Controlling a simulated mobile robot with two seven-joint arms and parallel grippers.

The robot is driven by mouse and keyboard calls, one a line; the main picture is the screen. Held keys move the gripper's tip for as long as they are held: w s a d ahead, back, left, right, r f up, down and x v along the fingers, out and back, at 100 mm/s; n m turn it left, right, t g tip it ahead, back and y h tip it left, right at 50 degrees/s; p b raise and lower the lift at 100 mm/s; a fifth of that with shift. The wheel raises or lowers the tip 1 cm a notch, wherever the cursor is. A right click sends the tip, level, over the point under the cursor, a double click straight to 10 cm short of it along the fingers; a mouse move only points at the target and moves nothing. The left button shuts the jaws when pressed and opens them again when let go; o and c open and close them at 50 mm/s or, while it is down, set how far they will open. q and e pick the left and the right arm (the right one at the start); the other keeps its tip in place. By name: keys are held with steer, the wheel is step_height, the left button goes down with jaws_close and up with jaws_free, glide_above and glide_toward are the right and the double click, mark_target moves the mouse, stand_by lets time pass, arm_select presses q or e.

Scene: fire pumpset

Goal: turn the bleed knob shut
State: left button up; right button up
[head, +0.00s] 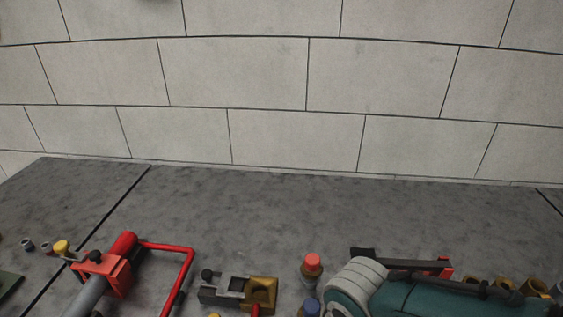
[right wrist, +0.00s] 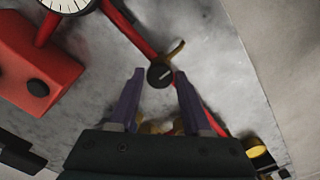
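In the right wrist view a round black knob (right wrist: 159,75) with a pale line across its face sits by a red pipe (right wrist: 128,28); it looks like the bleed knob. A brass-coloured piece (right wrist: 176,50) sticks out beside it. My right gripper (right wrist: 160,83) is open, its two purple fingers apart, with the knob showing between the fingertips. I cannot tell whether either finger touches it. Neither gripper shows in the head view, and I cannot pick out this knob there with certainty.
A red block (right wrist: 35,65) and a white dial gauge (right wrist: 67,4) lie left of the fingers. In the head view a red pipe frame (head: 170,247), a brass-and-dark block (head: 240,292), a red-capped bottle (head: 312,268) and a teal machine (head: 420,302) line the near edge. The grey surface behind is clear.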

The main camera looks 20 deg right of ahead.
steer(key=o, duration=0.3)
step_height(320, 180, up, 10)
steer(key=p, duration=0.5)
stand_by(0.4)
